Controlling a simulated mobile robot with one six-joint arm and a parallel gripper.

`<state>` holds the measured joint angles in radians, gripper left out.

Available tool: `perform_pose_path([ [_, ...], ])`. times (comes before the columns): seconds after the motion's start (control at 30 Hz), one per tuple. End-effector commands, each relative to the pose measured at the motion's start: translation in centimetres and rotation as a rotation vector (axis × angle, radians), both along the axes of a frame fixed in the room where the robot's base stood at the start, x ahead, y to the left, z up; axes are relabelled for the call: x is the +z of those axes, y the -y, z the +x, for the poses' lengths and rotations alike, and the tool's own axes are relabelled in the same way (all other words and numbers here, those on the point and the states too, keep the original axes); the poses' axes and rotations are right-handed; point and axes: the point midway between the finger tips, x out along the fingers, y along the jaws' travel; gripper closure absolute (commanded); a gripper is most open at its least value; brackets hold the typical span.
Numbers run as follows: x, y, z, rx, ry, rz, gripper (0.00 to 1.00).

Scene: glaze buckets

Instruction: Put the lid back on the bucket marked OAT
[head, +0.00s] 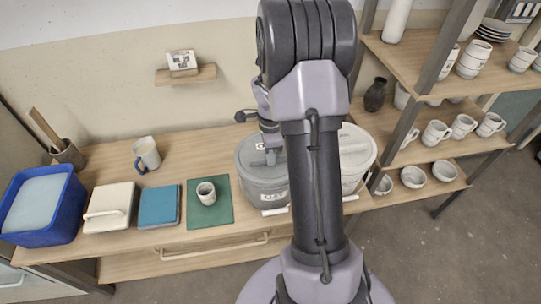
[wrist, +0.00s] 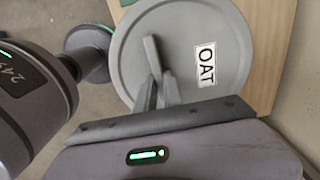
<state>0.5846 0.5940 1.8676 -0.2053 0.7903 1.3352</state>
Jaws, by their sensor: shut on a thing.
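The grey lid (wrist: 210,25) fills the upper middle of the wrist view, with a white OAT label (wrist: 206,64) and a raised bar handle (wrist: 150,52). My gripper (wrist: 157,92) is shut on the lid's handle. In the head view a grey bucket (head: 264,187) stands on the bench with a label on its front, partly hidden by my arm. The lid (head: 248,155) is at the top of this bucket, with my gripper (head: 270,157) above it. I cannot tell whether the lid is fully seated.
A whitish bucket (head: 355,158) stands close on the right, partly behind my arm. On the bench to the left are a green mat (head: 222,216) with a cup (head: 206,193), a blue block (head: 158,205), a mug (head: 147,152) and a blue tub (head: 68,222). Shelves of pottery (head: 440,60) stand right.

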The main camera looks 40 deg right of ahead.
Motion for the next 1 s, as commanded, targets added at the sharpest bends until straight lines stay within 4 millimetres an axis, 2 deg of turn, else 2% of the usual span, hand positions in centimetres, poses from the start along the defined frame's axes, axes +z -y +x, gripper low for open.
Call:
perform_pose_path([
  [0.27, 0.01, 0.01, 0.02, 0.000, 0.001, -0.001, 1.00],
  [0.3, 0.01, 0.01, 0.02, 0.000, 0.001, -0.001, 0.87],
  [0.4, 0.01, 0.01, 0.02, 0.000, 0.001, -0.001, 0.67],
  [0.43, 0.01, 0.01, 0.02, 0.000, 0.001, -0.001, 0.63],
  [0.67, -0.01, 0.00, 0.00, 0.000, 0.000, 0.000, 0.61],
  [0.77, -0.01, 0.00, 0.00, 0.000, 0.000, 0.000, 0.42],
  [1.0, -0.01, 0.01, 0.01, 0.000, 0.000, 0.000, 0.42],
])
